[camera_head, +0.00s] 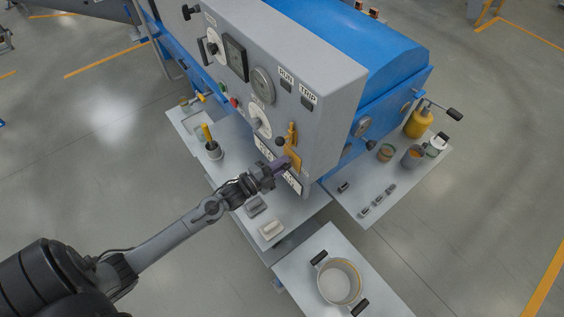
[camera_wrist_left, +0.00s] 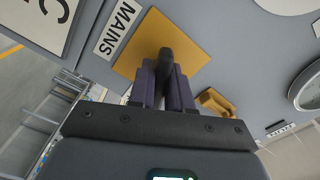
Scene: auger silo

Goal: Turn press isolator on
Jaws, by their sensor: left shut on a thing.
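The press isolator appears to be the yellow-orange plate (camera_head: 294,160) low on the right side of the grey panel front. In the left wrist view the plate (camera_wrist_left: 137,58) lies beside a label reading MAINS (camera_wrist_left: 117,28). A black handle (camera_wrist_left: 166,55) stands out from the plate. My left gripper (camera_head: 284,164) is at the plate. In the left wrist view its purple-grey fingers (camera_wrist_left: 164,85) are shut on the black handle, one on each side. The fingers hide the lower part of the handle. My right gripper is not in view.
The grey panel (camera_head: 215,75) carries dials and RUN and TRIP labels. A shelf (camera_head: 315,208) below holds small blocks. A pot (camera_head: 340,283) stands on a front table.

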